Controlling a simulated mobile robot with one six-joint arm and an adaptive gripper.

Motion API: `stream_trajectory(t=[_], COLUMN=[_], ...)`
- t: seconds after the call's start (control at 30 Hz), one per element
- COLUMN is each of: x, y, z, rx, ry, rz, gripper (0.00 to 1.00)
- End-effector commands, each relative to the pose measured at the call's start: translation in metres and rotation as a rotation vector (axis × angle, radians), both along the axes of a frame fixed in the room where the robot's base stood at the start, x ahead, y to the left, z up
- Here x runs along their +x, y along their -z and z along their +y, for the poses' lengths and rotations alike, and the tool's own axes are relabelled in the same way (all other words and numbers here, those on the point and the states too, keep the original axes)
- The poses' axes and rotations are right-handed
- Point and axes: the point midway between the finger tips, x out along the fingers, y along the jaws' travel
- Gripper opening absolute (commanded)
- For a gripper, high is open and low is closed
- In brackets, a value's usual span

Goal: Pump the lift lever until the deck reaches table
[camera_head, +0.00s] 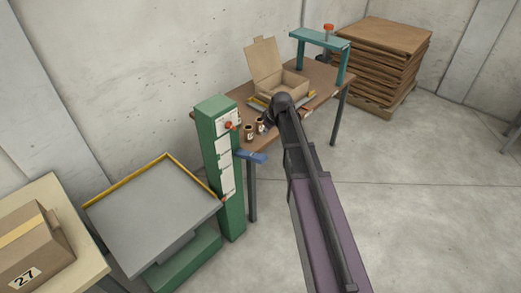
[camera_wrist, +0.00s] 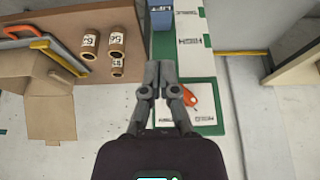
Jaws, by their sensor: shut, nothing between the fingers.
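The green lift column (camera_head: 211,107) stands between the deck and the table, with white label plates on its face. A blue lever (camera_head: 252,157) sticks out from it towards the table's front edge; its end, marked LIFT, shows in the wrist view (camera_wrist: 161,16). The grey deck (camera_head: 150,220) sits left of the column, its surface lower than the wooden table (camera_head: 235,95). My gripper (camera_wrist: 158,70) is shut and empty, fingertips pointing towards the lever and apart from it in the picture; depth is unclear. An orange-red handle (camera_wrist: 190,95) on the column lies right of my fingers.
The table holds an open cardboard box (camera_head: 278,80), small labelled rolls (camera_wrist: 116,40) and a teal frame (camera_head: 320,40). A carton marked 27 (camera_head: 32,245) rests on a stand at the left. Stacked brown sheets (camera_head: 385,55) stand at the back. The right floor is clear.

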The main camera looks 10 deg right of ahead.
Motion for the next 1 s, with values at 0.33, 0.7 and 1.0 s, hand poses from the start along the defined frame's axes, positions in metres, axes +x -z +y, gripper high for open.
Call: stream_trajectory(t=[0.33, 0.7, 1.0], x=[-0.001, 0.004, 0.011], y=[0.001, 0.017, 0.04], z=[0.0, 0.002, 0.008], rx=[0.0, 0.0, 0.0], ry=[0.001, 0.002, 0.003], rz=[0.001, 0.001, 0.001], gripper=[0.0, 0.0, 0.0])
